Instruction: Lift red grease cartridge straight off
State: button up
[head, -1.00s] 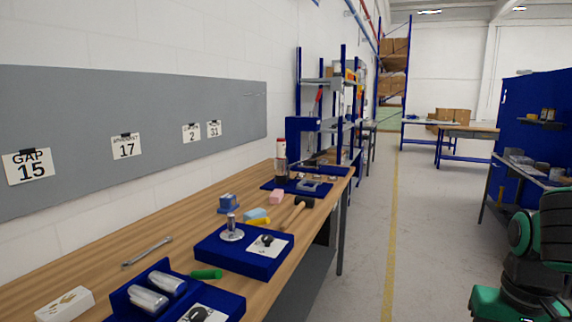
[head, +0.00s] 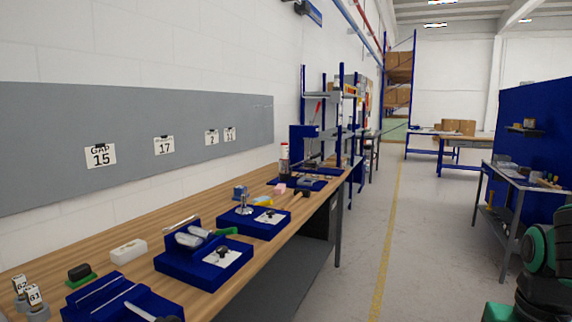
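My gripper is not in view. Only green and black links of my arm show at the lower right, well away from the cylinder.
Blue trays (head: 172,265) with metal parts and cards line the bench. Blue shelving (head: 303,110) rises beyond the cylinder. The aisle floor (head: 375,235) is clear. A second bench (head: 525,182) stands at the right.

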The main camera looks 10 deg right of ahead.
aim_at(284, 145)
jog(key=z, duration=0.4)
jog(key=i, duration=0.9)
jog(key=z, duration=0.5)
jog(key=i, duration=2.25)
jog(key=u, duration=1.25)
jog(key=i, duration=0.75)
jog(key=u, duration=0.35)
